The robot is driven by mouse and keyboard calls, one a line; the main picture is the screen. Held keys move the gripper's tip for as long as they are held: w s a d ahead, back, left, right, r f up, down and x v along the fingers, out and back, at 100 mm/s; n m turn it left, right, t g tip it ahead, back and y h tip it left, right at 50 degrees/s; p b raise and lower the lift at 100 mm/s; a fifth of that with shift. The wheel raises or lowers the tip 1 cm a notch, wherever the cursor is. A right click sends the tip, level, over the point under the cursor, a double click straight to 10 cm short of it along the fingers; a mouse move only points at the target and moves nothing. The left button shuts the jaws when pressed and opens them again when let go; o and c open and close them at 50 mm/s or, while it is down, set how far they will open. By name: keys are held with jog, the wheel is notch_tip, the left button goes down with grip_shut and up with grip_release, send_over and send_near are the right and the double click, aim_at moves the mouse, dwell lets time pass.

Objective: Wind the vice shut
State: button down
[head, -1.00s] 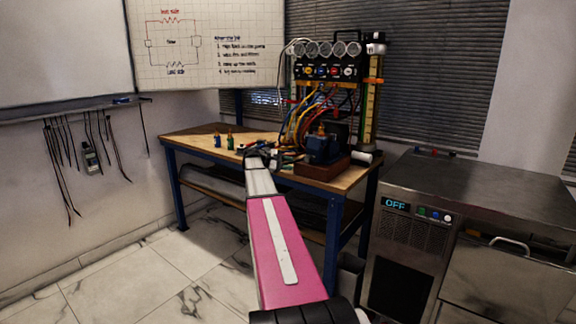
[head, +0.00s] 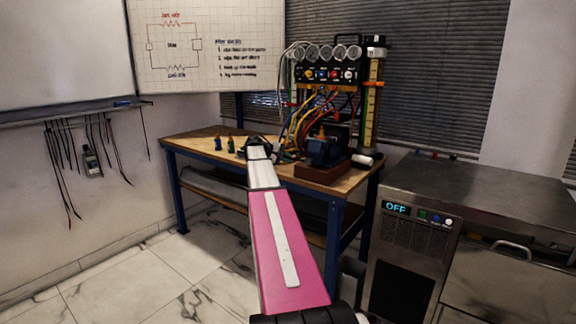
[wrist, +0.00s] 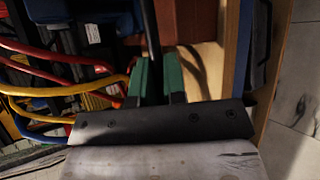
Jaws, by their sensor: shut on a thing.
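The blue vice (head: 325,151) stands on a red-brown block (head: 321,173) at the right part of the workbench. My gripper (head: 258,146) is left of it in the head view, its fingers too small and dark to make out there. In the wrist view, the green fingertips of my gripper (wrist: 160,78) are closed about a thin dark rod (wrist: 151,35), which looks like the vice's handle. The red-brown block also shows beyond the fingers in the wrist view (wrist: 196,18). A blue part, perhaps the vice, is at its upper left (wrist: 80,10). The vice's jaw gap is hidden.
Colored hoses (head: 300,125) hang from the gauge panel (head: 328,73) behind the vice and lie close left of my gripper in the wrist view. Two small bottles (head: 231,144) stand left on the workbench (head: 190,148). A steel cabinet (head: 480,200) is at right.

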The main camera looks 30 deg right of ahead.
jog(key=shift+s+a+r+m+t+y, duration=0.1)
jog(key=shift+s+r+m+t+y, duration=0.1)
jog(key=shift+r+m+t+y, duration=0.45)
jog(key=shift+s+d+r+m+t+y, duration=0.1)
jog(key=shift+s+r+m+t, duration=0.25)
jog(key=shift+r, duration=0.65)
jog(key=shift+s+a+r+m+t+y, duration=0.1)
jog(key=shift+r+m+t+y, duration=0.25)
jog(key=shift+r+t, duration=0.4)
jog(key=shift+r, duration=0.15)
jog(key=c, duration=1.2)
grip_release()
jog(key=shift+a, duration=0.1)
jog(key=shift+c, duration=0.2)
jog(key=shift+o, duration=0.3)
jog(key=shift+w+r, duration=0.1)
